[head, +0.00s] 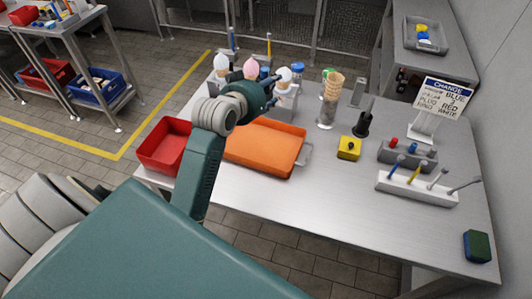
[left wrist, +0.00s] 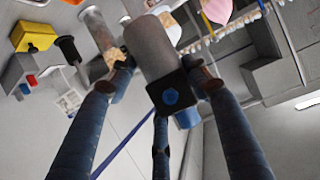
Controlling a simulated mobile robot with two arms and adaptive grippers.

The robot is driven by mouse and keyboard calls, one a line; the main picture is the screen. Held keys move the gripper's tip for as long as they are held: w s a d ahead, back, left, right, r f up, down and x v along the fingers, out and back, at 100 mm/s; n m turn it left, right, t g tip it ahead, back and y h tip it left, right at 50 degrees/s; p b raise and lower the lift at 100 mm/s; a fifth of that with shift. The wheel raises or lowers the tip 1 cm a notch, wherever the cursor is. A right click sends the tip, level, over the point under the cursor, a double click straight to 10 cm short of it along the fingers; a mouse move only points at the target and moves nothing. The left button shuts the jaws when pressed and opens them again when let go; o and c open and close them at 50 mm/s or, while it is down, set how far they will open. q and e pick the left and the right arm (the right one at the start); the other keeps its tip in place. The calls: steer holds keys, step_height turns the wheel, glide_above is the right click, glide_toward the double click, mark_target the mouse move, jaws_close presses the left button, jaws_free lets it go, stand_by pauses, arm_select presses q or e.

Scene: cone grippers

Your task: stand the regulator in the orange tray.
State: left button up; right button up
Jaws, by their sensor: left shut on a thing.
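My left gripper (head: 270,94) is over the back of the table, beyond the orange tray (head: 265,148), close in the picture to the cone stands. In the left wrist view its dark fingers (left wrist: 160,82) are closed around a grey cylinder with a black square end and a blue dot, which looks like the regulator (left wrist: 155,48). In the head view the held thing is mostly hidden by the gripper. The orange tray looks empty, with its left part behind my arm. My right gripper is not in view.
A red bin (head: 165,146) stands left of the tray. Cones with white and pink tops stand behind it. A cone stack (head: 332,92), yellow block (head: 348,149), black holder (head: 363,123) and tool rack (head: 417,188) stand to the right. The table's front middle is clear.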

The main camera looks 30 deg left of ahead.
arm_select(q)
steer(key=shift+s+a+r+n, duration=0.1)
steer(key=shift+s+a+n, duration=0.1)
steer(key=shift+a, duration=0.25)
steer(key=shift+s+a+n, duration=0.1)
steer(key=shift+s+a, duration=0.05)
steer(key=shift+a, duration=0.25)
steer(key=shift+s+a+f+y, duration=0.1)
steer(key=shift+a+f+y, duration=0.15)
steer(key=shift+y, duration=0.15)
step_height(320, 180, down, 8)
glide_above(260, 147)
steer(key=shift+d+f+p, duration=0.1)
steer(key=shift+f+p, duration=0.25)
steer(key=shift+f, duration=5.2)
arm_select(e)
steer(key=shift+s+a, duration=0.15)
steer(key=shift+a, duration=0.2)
arm_select(q)
steer(key=shift+f, duration=0.1)
